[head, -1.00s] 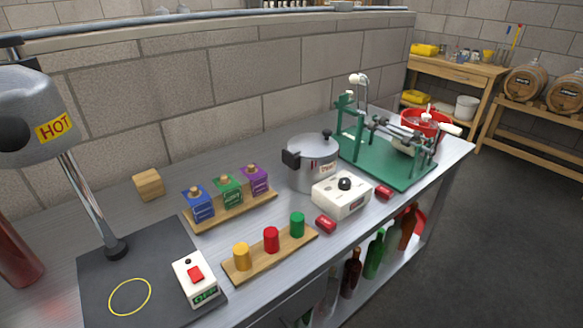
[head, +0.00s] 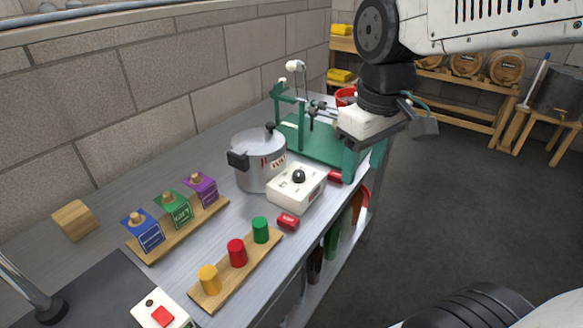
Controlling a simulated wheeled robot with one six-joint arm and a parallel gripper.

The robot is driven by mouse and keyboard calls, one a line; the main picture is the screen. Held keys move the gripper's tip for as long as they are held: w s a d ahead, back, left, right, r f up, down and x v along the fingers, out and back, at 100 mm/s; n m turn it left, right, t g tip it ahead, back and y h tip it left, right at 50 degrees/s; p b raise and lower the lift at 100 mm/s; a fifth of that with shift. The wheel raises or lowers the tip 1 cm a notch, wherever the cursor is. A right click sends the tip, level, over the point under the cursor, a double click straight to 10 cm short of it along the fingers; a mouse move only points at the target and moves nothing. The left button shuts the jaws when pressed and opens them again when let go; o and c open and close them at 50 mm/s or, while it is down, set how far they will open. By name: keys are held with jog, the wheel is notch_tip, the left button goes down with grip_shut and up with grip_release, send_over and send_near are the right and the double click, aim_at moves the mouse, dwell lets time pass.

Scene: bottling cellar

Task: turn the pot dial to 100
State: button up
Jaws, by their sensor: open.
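The pot (head: 259,161) is a silver metal pot with a black handle and black lid knob, standing on the grey bench. In front of it is a white control box (head: 296,188) with a black round dial (head: 299,176) on its top. The dial's markings are too small to read. My gripper (head: 392,138) is in the head view, up and to the right of the dial, apart from it and near the green machine. It is open, and I see nothing held in it.
A green bottling machine (head: 318,145) stands behind the box. Red pieces (head: 288,221) lie beside the box. A peg board (head: 238,277) with yellow, red and green cylinders and a rack (head: 178,232) of coloured blocks are at left.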

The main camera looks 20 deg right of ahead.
jog(key=w+a+f+n, duration=0.1)
jog(key=w+n, duration=0.1)
jog(key=w, duration=0.4)
jog(key=w+a+f+n, duration=0.1)
jog(key=w+f+n, duration=0.1)
jog(key=w, duration=0.4)
jog(key=n+g, duration=0.1)
jog(key=n, duration=0.3)
send_over(298, 172)
jog(key=f, duration=0.5)
jog(key=shift+s+f, duration=0.1)
jog(key=shift+s, duration=0.2)
jog(key=shift+w+f, duration=0.15)
jog(key=shift+f, duration=0.2)
notch_tip(298, 172, down, 7)
jog(key=shift+f, duration=0.15)
jog(key=c, duration=1)
